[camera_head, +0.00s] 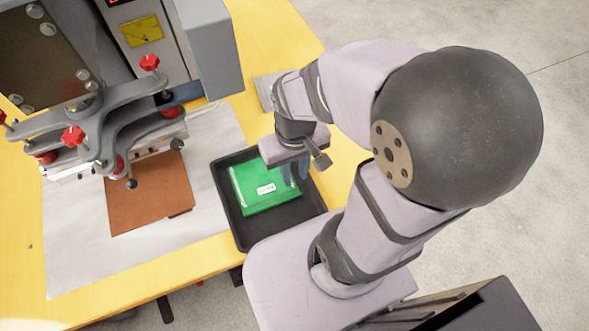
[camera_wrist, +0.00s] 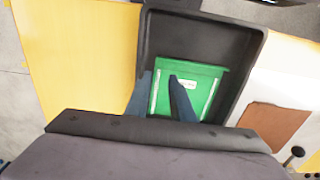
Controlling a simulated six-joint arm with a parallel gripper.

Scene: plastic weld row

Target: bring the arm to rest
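My gripper (camera_head: 295,182) is low over the black tray, at the right end of a green packet (camera_head: 256,202). In the wrist view its two dark blue fingers (camera_wrist: 160,82) stand apart, with part of the green packet (camera_wrist: 204,88) showing between them. The right finger overlaps the packet's face, and the left one is by its left edge. The gripper looks open and empty; whether a fingertip touches the packet I cannot tell. The packet has a white label and a pale strip and lies in the tray.
The black tray (camera_head: 236,226) sits on a yellow table (camera_head: 285,30). A grey machine (camera_head: 208,45) with red knobs stands at the left. A brown sheet (camera_head: 150,195) lies below its clamp on a pale mat (camera_head: 75,240). Open floor (camera_head: 545,200) lies at the right.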

